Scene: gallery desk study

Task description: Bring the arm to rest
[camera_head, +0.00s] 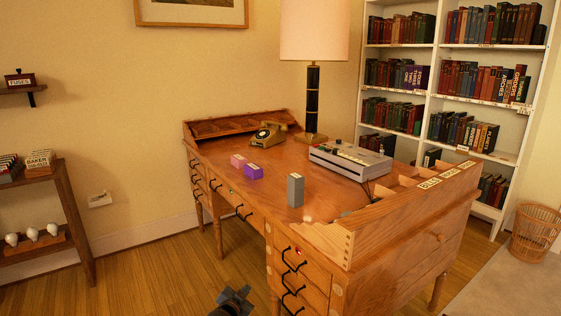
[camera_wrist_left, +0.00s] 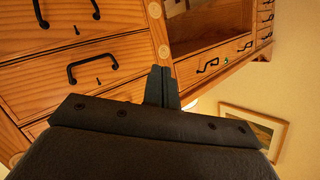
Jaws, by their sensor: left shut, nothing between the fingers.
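My left gripper (camera_head: 236,298) shows at the bottom of the head view, low in front of the desk (camera_head: 222,175) and apart from it. In the left wrist view its fingers (camera_wrist_left: 162,88) are together with nothing between them. Behind them in that view are desk drawers with black handles (camera_wrist_left: 92,67). My right gripper is in neither view.
On the desk stand a grey box (camera_head: 295,190), a purple box (camera_head: 253,172), a pink box (camera_head: 238,161), a telephone (camera_head: 266,134), a grey machine (camera_head: 350,160) and a lamp (camera_head: 313,90). A low shelf (camera_head: 70,215) stands left. Wooden floor (camera_head: 150,270) lies open left of the gripper.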

